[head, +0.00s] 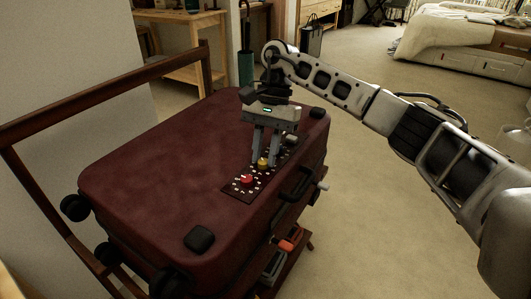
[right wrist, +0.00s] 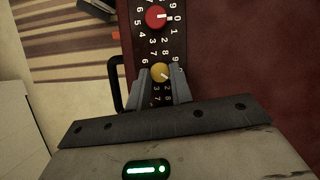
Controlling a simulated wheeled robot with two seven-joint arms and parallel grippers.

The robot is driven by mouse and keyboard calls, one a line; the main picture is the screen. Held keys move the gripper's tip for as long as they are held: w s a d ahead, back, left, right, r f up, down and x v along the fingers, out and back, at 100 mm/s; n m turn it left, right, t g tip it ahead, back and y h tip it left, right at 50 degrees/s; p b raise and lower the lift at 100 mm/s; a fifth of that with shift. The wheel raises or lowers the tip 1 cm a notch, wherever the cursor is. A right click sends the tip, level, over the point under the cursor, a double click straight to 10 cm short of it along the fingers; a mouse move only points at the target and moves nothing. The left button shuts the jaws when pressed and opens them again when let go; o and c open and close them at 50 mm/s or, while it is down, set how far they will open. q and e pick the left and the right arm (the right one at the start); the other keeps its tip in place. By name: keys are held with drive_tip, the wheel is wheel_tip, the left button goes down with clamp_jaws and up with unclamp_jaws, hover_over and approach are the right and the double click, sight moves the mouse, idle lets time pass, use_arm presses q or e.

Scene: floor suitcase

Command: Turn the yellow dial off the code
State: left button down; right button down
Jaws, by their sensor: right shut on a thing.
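The yellow dial (head: 263,162) sits on the dark number plate (head: 238,190) on top of the maroon suitcase (head: 165,150). It also shows in the right wrist view (right wrist: 161,72), with white numbers around it. My right gripper (head: 264,163) points down at it, with a finger on each side, shut on the dial. A red dial (head: 246,179) is on the same plate, nearer the front; it shows at the top of the right wrist view (right wrist: 155,17). The gripper's body hides part of the plate behind the yellow dial. My left gripper is not in view.
The suitcase rests on a wooden rack (head: 105,93) with a raised rail at the left. A black handle (head: 296,184) sticks out from the suitcase's right side. Red and grey items (head: 288,242) lie on a lower shelf. Open carpet (head: 375,230) lies to the right.

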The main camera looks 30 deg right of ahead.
idle(0.5)
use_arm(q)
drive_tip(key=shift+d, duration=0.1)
use_arm(e)
drive_tip(key=c, duration=1.2)
unclamp_jaws()
drive_tip(key=shift+c, duration=0.2)
drive_tip(key=shift+r, duration=0.1)
use_arm(q)
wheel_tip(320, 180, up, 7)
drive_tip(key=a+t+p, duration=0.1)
drive_tip(key=p, duration=0.3)
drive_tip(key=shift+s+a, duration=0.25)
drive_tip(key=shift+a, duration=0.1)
use_arm(e)
drive_tip(key=v, duration=1.6)
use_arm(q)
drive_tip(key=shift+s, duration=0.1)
